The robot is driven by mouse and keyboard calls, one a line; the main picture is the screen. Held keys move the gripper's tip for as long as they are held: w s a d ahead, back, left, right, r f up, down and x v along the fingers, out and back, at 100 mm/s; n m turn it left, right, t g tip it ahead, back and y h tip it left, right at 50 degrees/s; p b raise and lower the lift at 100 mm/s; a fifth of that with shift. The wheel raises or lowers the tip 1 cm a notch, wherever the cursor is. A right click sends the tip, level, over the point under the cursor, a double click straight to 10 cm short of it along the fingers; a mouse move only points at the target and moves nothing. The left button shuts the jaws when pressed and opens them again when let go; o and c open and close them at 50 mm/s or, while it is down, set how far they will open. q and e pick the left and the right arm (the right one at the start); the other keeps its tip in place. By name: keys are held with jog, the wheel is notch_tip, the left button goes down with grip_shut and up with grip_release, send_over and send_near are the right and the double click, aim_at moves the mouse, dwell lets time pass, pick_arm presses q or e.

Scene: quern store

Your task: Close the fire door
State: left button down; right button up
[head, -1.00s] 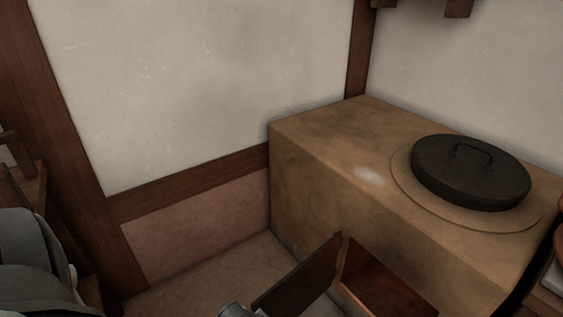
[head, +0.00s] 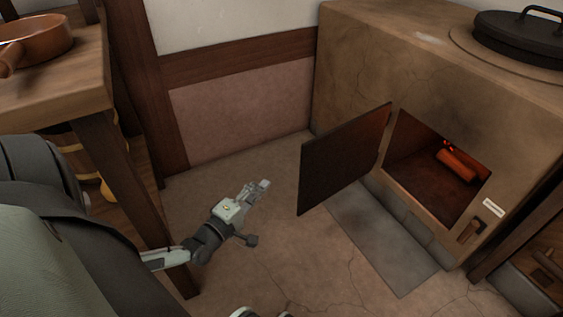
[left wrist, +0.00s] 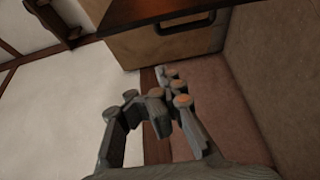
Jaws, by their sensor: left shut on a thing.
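The fire door (head: 345,160) is a dark brown panel standing open on the left of the stove's square fire opening (head: 403,150). A red glow shows inside. In the left wrist view a dark panel (left wrist: 150,10) with a black handle (left wrist: 185,22) crosses the top, seemingly the same door. My left gripper (head: 262,185) is left of the door, with a visible gap between them. The wrist view shows its fingers (left wrist: 155,92) drawn in, below the handle and apart from it. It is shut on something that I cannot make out. My right gripper is not clearly in view.
The clay stove (head: 450,85) carries a black lid (head: 520,35). A grey slab (head: 385,245) lies before its opening. A wooden table (head: 60,95) with a copper pan (head: 38,42) stands at left. The floor (head: 250,265) between them is clear.

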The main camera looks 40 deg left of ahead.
pick_arm(q)
jog(key=w+a+b, duration=0.1)
jog(key=w+b, duration=0.2)
jog(key=w, duration=0.7)
jog(key=shift+s+d+p, duration=0.2)
jog(key=shift+s+d, duration=0.1)
jog(key=shift+d, duration=0.7)
jog(key=shift+s+d+p, duration=0.15)
jog(key=shift+s+d, duration=0.1)
jog(key=shift+d, duration=0.7)
jog(key=shift+r, duration=0.1)
